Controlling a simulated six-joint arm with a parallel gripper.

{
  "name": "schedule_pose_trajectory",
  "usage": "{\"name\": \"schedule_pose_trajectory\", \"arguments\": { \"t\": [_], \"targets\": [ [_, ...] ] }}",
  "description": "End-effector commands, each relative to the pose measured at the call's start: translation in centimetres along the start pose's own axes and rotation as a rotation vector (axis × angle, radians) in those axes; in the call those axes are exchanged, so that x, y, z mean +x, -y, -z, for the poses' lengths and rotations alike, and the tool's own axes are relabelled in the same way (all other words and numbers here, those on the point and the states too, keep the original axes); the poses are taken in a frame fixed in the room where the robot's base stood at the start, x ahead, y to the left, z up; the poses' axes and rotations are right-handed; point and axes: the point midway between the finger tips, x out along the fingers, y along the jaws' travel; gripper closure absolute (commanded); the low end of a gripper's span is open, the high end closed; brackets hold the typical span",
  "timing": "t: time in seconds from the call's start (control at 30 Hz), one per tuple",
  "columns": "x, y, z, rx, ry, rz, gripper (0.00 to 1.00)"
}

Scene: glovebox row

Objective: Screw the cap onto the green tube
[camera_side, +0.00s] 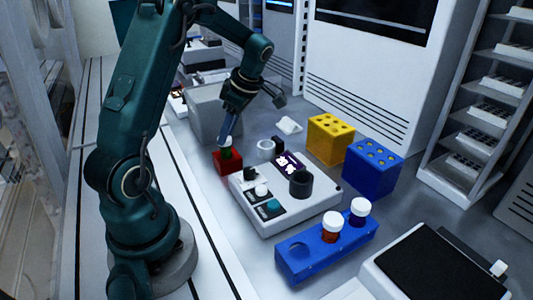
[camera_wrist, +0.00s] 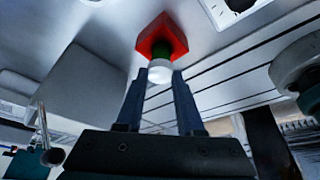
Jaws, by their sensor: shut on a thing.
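The green tube (camera_side: 227,153) stands in a small red holder (camera_side: 228,164) left of the grey-white device in the side view. In the wrist view the green tube (camera_wrist: 161,50) shows between the red holder (camera_wrist: 162,30) and the white cap. The white cap (camera_side: 225,141) is at the top of the tube, and it also shows in the wrist view (camera_wrist: 160,72). My gripper (camera_side: 227,134) is shut on the cap, with its fingertips on either side of it in the wrist view (camera_wrist: 160,76). I cannot tell how far the cap is threaded.
The device (camera_side: 285,200) with a dark round well (camera_side: 301,183) stands right of the holder. A blue rack (camera_side: 325,250) with two white-capped tubes is in front. Yellow (camera_side: 330,139) and blue (camera_side: 372,167) blocks stand behind. A grey box (camera_side: 213,113) is close behind my gripper.

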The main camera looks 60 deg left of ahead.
Motion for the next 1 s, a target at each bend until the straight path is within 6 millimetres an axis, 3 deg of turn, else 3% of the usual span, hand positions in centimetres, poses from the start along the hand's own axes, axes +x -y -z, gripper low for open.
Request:
{"name": "schedule_pose_trajectory", "arguments": {
  "t": [0.33,0.57,0.6,0.67,1.0],
  "targets": [
    [0.00,-0.09,0.25,0.275,-0.006,-0.124,1.00],
    [-0.02,-0.25,0.23,0.297,-0.005,-0.138,1.00],
    [-0.02,-0.26,0.23,0.297,-0.005,-0.138,0.48],
    [-0.01,-0.24,0.25,0.296,-0.006,-0.137,0.29],
    [-0.18,-0.10,0.15,0.295,-0.003,-0.132,0.29]
  ]
}}
